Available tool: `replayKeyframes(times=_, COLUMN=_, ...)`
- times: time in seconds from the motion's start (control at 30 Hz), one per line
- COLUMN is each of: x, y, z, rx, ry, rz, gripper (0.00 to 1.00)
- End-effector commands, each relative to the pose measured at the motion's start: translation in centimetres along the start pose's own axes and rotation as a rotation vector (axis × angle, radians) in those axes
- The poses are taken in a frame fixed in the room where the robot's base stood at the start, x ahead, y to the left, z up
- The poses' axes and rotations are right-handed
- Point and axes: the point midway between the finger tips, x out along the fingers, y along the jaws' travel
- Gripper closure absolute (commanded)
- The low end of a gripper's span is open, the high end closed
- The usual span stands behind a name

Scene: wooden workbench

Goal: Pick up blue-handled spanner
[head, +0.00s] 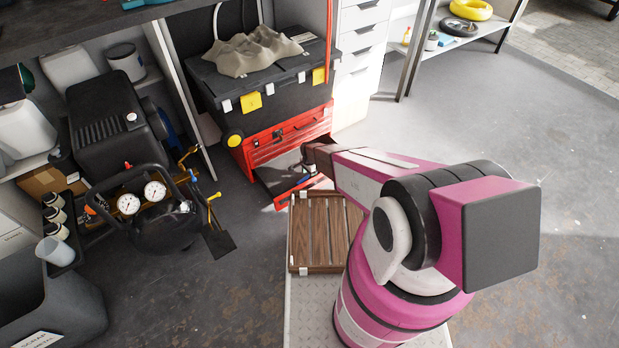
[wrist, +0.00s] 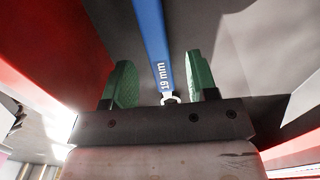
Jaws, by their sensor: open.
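The blue-handled spanner (wrist: 152,35) shows in the wrist view, marked "19 mm", with a small silver end close to the gripper body. Its handle runs away from me past the upper edge of the picture. My gripper (wrist: 160,65) is open, with one green-padded finger on each side of the spanner. A gap shows on both sides, and neither finger visibly touches it. I cannot tell the height between fingers and spanner. In the head view, my arm reaches to the open red drawer (head: 272,180), and my gripper there is mostly hidden.
Red drawer walls (wrist: 55,60) stand close on the left and lower right in the wrist view. A black toolbox (head: 240,90) sits above the red chest (head: 290,135). A compressor (head: 130,150) stands to the left. Open floor (head: 500,130) lies to the right.

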Motion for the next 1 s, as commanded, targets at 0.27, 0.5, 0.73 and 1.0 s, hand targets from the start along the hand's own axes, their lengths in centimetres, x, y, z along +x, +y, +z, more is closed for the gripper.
replayKeyframes(times=0.27, x=1.6, y=0.0, z=0.0, rx=0.0, ry=0.0, rz=0.0, gripper=0.47)
replayKeyframes(times=0.5, x=1.6, y=0.0, z=0.0, rx=0.0, ry=0.0, rz=0.0, gripper=0.99)
replayKeyframes(times=0.73, x=1.6, y=0.0, z=0.0, rx=0.0, ry=0.0, rz=0.0, gripper=1.0)
replayKeyframes(times=1.0, x=0.6, y=0.1, z=0.0, rx=0.0, ry=0.0, rz=-0.001, gripper=1.0)
